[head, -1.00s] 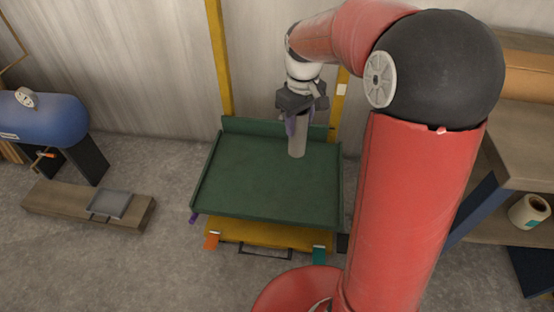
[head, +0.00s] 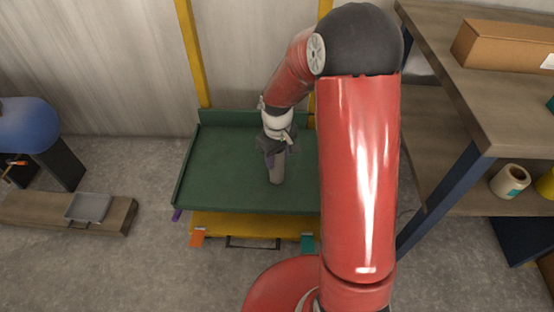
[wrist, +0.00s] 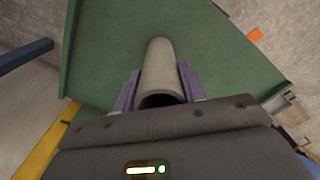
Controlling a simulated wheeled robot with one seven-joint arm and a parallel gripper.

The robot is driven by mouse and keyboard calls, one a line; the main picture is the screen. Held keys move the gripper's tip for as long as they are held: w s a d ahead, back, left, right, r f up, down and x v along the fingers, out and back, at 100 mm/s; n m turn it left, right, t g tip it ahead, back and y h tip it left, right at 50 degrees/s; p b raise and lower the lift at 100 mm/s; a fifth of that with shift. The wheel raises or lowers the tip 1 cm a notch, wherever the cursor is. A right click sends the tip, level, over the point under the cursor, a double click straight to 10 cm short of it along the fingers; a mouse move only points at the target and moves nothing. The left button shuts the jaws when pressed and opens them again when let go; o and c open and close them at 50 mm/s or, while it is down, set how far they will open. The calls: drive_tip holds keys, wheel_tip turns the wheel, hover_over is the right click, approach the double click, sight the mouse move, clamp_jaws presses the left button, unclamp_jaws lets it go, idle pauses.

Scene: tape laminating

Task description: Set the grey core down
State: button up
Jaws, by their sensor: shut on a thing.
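The grey core (head: 277,172) is a plain tube, held roughly upright over the green tray (head: 230,197) in the head view. My gripper (head: 272,152) is shut on the core near its upper end. In the wrist view the core (wrist: 161,70) extends away from my gripper (wrist: 160,88), between two purple fingers, with its near open end dark. The green tray (wrist: 225,50) lies behind it. I cannot tell whether the core's far end touches the tray surface.
The tray has a raised back edge and sits on a yellow base (head: 212,222) by the wall. Shelving at right holds a cardboard box (head: 505,45) and a roll (head: 510,181). A wooden plank (head: 112,213) with a grey pan (head: 88,207) lies at left. The tray's left part is clear.

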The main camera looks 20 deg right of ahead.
drive_tip(key=shift+f, duration=0.6)
drive_tip(key=shift+f, duration=0.15)
drive_tip(key=o, duration=1)
wheel_tip(320, 180, up, 12)
drive_tip(key=shift+p, duration=0.75)
drive_tip(key=s+r+m+t, duration=0.1)
drive_tip(key=s+r+t, duration=0.1)
drive_tip(key=s+r, duration=0.2)
drive_tip(key=s+r+m+t, duration=0.1)
drive_tip(key=s+r, duration=0.4)
drive_tip(key=s, duration=0.6)
drive_tip(key=s+r+m+t, duration=0.2)
drive_tip(key=s+r+m, duration=0.1)
drive_tip(key=s, duration=0.4)
drive_tip(key=shift+s+r+t, duration=0.2)
drive_tip(key=shift+r+t, duration=0.1)
drive_tip(key=shift+r, duration=0.4)
